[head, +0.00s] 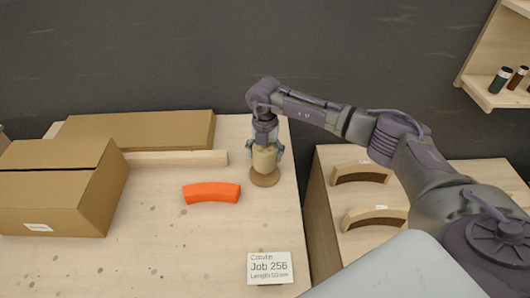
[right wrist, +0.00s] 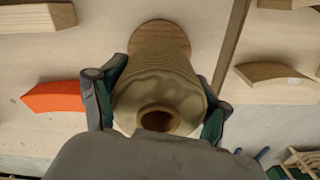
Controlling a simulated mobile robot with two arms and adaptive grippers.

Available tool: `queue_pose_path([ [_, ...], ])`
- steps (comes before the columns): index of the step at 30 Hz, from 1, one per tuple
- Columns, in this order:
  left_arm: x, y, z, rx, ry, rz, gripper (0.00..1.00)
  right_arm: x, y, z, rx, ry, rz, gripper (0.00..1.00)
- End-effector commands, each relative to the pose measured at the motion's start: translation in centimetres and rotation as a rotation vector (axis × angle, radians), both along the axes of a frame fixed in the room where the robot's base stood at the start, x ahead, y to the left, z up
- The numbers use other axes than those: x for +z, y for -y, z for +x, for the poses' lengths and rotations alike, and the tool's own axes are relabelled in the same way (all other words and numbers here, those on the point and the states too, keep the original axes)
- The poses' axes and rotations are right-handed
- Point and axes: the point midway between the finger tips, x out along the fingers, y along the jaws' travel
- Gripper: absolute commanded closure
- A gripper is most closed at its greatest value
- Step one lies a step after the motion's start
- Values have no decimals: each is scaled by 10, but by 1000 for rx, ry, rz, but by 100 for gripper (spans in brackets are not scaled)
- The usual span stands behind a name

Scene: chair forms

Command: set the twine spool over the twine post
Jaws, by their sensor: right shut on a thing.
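The twine spool (head: 264,158) is a cream, ribbed cone, roughly upright. My right gripper (head: 265,150) is shut on it, with a finger on either side. In the right wrist view the spool (right wrist: 158,80) sits between the fingers, its round hole facing the camera. Just below or behind it is the round brown base of the twine post (head: 264,180), which also shows in the right wrist view (right wrist: 160,33). The post's upright part is hidden by the spool. I cannot tell whether it is inside the spool or whether spool and base touch. My left gripper is out of view.
An orange curved piece (head: 211,193) lies left of the spool. A cardboard box (head: 55,195) and a flat carton (head: 140,130) stand farther left. A job sign (head: 270,268) is at the front. The table's right edge is close to the base; curved wooden pieces (head: 374,216) lie beyond it.

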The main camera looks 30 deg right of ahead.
Motion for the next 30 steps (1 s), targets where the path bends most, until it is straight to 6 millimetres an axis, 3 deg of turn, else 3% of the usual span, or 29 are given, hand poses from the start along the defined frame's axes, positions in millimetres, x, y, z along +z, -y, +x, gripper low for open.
queue_pose_path([
  [30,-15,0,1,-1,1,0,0,-21,0,0,1,1,1,65],
])
